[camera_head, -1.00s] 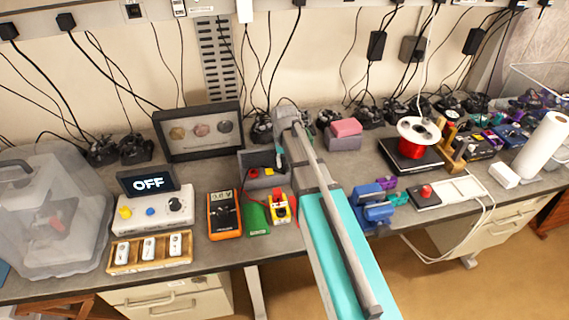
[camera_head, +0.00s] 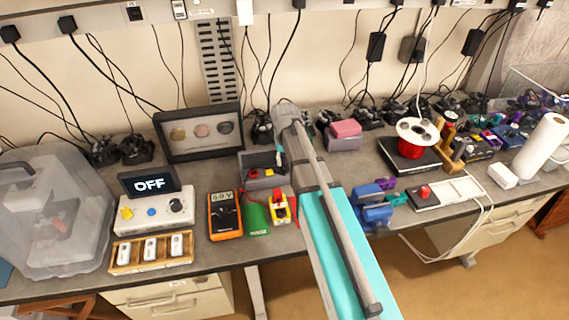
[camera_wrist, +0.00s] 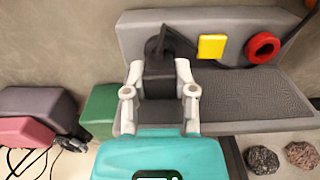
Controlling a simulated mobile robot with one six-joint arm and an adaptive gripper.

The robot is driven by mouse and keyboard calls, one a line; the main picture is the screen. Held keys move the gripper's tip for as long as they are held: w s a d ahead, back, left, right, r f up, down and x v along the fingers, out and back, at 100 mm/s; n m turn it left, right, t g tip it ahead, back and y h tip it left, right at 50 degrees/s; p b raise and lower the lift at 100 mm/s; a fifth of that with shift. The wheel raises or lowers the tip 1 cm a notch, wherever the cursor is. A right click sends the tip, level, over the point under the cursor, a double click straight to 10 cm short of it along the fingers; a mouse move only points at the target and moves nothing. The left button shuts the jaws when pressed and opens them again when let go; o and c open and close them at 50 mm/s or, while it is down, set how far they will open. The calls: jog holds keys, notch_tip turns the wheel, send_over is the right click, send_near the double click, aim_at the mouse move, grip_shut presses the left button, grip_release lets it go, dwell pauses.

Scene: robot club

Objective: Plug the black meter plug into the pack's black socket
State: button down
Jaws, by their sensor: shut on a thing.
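The grey pack (camera_head: 262,182) stands on the bench behind the green block; in the wrist view its raised back wall (camera_wrist: 222,20) carries a yellow square (camera_wrist: 212,46) and a red ring socket (camera_wrist: 262,47). My gripper (camera_wrist: 160,90) is shut on the black meter plug (camera_wrist: 159,66), left of the yellow square there, against the pack's wall. A dark lead runs from the plug to the right. The black socket and the plug's tip are hidden, so I cannot tell how deep the plug sits. The orange meter (camera_head: 225,214) stands front left, its display reading about 0.0 V.
A green block (camera_head: 256,219) and a yellow-red item (camera_head: 279,208) stand before the pack. Left are a white control box reading OFF (camera_head: 157,208) and a wooden tray (camera_head: 112,261). Right are blue clamps (camera_head: 373,207). A dark display frame (camera_head: 161,152) stands behind.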

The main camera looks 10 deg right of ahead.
jog(key=shift+r+p, duration=0.6)
jog(key=shift+r, duration=0.05)
dwell(0.6)
jog(key=shift+r+p, duration=1.6)
jog(key=c, duration=1)
grip_release()
grip_shut()
jog(key=shift+f+b, duration=0.75)
jog(key=shift+f, duration=0.05)
jog(key=shift+r, duration=0.1)
